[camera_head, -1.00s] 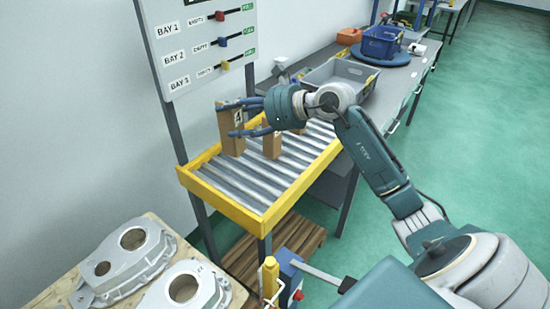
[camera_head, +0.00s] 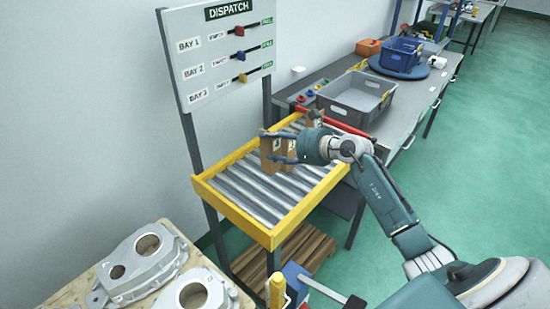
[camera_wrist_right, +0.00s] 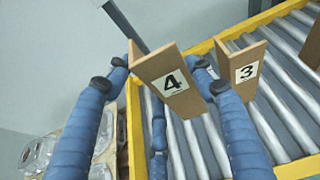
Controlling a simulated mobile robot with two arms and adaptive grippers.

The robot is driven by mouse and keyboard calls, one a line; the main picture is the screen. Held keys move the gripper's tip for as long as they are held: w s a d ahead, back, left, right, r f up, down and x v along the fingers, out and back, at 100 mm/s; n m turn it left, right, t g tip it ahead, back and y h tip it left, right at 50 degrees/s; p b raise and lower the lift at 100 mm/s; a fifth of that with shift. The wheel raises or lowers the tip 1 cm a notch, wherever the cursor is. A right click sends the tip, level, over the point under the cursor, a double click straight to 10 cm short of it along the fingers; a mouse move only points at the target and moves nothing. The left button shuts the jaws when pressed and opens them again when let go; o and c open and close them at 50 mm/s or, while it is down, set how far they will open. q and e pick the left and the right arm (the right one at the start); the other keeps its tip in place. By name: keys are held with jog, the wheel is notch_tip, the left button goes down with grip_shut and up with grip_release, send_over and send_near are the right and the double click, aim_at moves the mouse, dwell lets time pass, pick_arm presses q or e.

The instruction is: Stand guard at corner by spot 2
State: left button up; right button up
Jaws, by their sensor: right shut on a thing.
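My right gripper (camera_head: 270,146) is over the roller conveyor. It is shut on a brown angled corner guard (camera_wrist_right: 165,75) labelled 4, which stands roughly upright between the blue fingers. The held guard also shows in the head view (camera_head: 266,156). I cannot tell whether its bottom touches the rollers. A second guard labelled 3 (camera_wrist_right: 244,72) stands just to its right in the wrist view, and another brown piece (camera_wrist_right: 313,42) is at that view's right edge. No marking for spot 2 is readable. My left gripper is out of view.
The yellow-framed roller conveyor (camera_head: 232,212) has bare rollers at its front. A dispatch board (camera_head: 205,70) stands behind it. A grey crate (camera_head: 345,108) and a blue crate (camera_head: 402,52) are on the bench beyond. Metal castings (camera_head: 140,262) lie on the table at lower left.

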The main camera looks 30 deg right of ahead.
notch_tip(320, 180, down, 7)
dwell(0.4)
jog(key=shift+f, duration=0.1)
jog(key=o, duration=1.1)
jog(key=shift+o, duration=0.2)
